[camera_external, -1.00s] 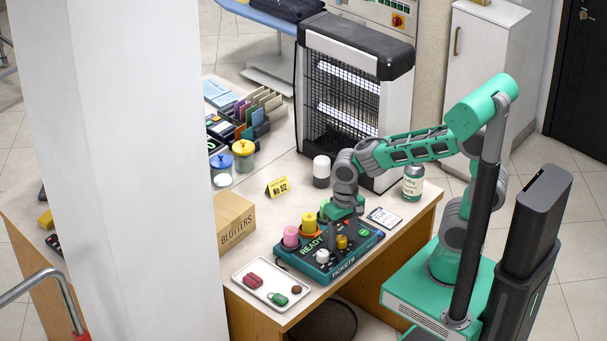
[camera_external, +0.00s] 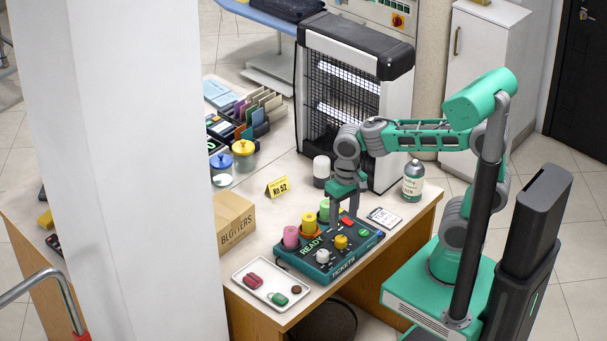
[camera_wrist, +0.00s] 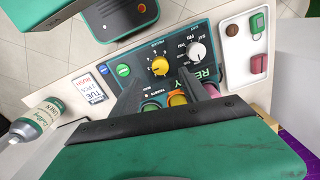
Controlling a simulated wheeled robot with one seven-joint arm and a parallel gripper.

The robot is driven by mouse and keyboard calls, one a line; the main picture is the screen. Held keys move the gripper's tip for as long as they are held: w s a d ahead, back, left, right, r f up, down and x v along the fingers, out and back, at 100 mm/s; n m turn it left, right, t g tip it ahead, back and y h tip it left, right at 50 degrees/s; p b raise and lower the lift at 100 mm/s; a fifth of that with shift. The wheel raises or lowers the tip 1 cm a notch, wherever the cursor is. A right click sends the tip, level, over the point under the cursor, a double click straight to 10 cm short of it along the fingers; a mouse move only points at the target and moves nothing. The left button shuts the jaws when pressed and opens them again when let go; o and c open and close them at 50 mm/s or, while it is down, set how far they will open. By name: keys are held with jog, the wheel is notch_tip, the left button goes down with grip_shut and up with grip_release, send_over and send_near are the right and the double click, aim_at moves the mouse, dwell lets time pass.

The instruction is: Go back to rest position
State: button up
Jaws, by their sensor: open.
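My gripper (camera_external: 344,216) is open and empty, pointing down above the back part of the teal ticket console (camera_external: 341,267). Its two dark fingers also show in the wrist view (camera_wrist: 163,92), apart, over the console (camera_wrist: 178,72). The console has a white knob (camera_external: 322,256), a yellow knob (camera_external: 341,242), and pink (camera_external: 291,236), yellow (camera_external: 309,221) and green (camera_external: 325,207) round pieces along its back left. A small red part (camera_external: 347,221) shows close to the fingers. Whether the fingertips touch anything cannot be told.
A heater-like unit (camera_external: 393,125) stands behind the gripper. A bottle (camera_external: 413,181), a white-topped container (camera_external: 321,167) and a date card (camera_external: 384,217) are near. A white tray (camera_external: 262,300) with small items lies in front. A blotters box (camera_external: 235,218) stands left.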

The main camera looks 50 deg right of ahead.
jog(key=shift+w+a+n, duration=0.15)
jog(key=shift+w+n, duration=0.1)
jog(key=shift+n, duration=0.45)
jog(key=f+n, duration=0.3)
jog(key=shift+s+d+n+t, duration=0.3)
jog(key=shift+d+t, duration=0.05)
jog(key=shift+t, duration=0.05)
jog(key=shift+s+d+f+n, duration=0.15)
jog(key=shift+s+d+n, duration=0.1)
jog(key=shift+d, duration=0.2)
jog(key=shift+s+d+f+n, duration=0.15)
jog(key=shift+d+n, duration=0.1)
jog(key=shift+d, duration=0.15)
jog(key=d+r+m+t+p, duration=0.2)
jog(key=d+r+m+p, duration=0.1)
jog(key=d, duration=0.8)
notch_tip(320, 180, up, 3)
jog(key=shift+d+f+m, duration=0.2)
jog(key=shift+d+m, duration=0.2)
jog(key=shift+m, duration=0.1)
jog(key=shift+s, duration=0.1)
